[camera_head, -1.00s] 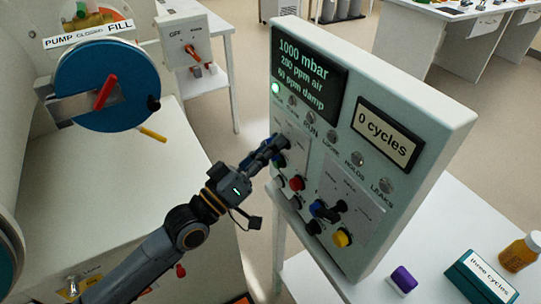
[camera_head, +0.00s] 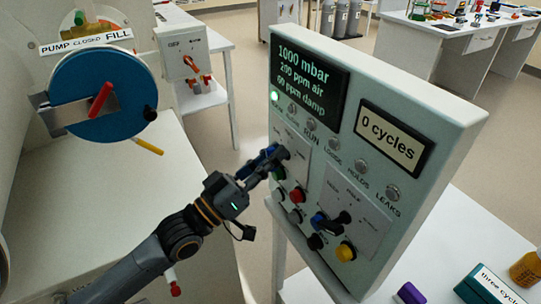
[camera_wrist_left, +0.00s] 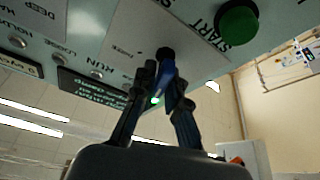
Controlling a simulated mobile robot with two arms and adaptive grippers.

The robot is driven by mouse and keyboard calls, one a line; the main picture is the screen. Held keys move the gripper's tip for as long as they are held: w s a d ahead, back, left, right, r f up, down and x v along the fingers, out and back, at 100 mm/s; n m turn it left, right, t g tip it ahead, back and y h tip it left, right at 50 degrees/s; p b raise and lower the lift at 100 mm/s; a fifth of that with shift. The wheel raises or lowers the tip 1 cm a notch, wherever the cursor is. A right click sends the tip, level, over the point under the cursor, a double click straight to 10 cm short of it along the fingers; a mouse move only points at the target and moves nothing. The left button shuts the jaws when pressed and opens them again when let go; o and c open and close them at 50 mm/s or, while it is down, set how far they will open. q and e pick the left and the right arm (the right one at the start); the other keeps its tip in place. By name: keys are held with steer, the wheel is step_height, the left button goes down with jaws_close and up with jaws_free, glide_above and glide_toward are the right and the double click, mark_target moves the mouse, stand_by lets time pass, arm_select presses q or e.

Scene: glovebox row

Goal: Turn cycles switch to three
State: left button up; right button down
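The control panel (camera_head: 400,75) stands tilted in the head view, its small display (camera_head: 390,137) reading "0 cycles". On its left plate is a dark switch (camera_head: 284,152); it also shows in the wrist view (camera_wrist_left: 165,54). On the right plate is a black and blue switch (camera_head: 331,221). Which is the cycles switch I cannot tell; the small labels are unreadable. My left gripper (camera_head: 275,160) is at the left switch. In the wrist view its fingers (camera_wrist_left: 164,85) converge around the switch, a blue part between them; whether they grip is unclear. My right gripper is not in view.
Red, green and yellow buttons (camera_head: 346,251) sit below the switches. A teal block (camera_head: 480,287) labelled "three cycles", a purple block (camera_head: 411,294) and an amber bottle (camera_head: 527,269) are on the white table. A blue wheel (camera_head: 103,92) is at left.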

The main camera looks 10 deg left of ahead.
arm_select(q)
steer(key=o, duration=0.3)
steer(key=shift+f, duration=0.1)
steer(key=v, duration=1.2)
steer(key=shift+d, duration=0.1)
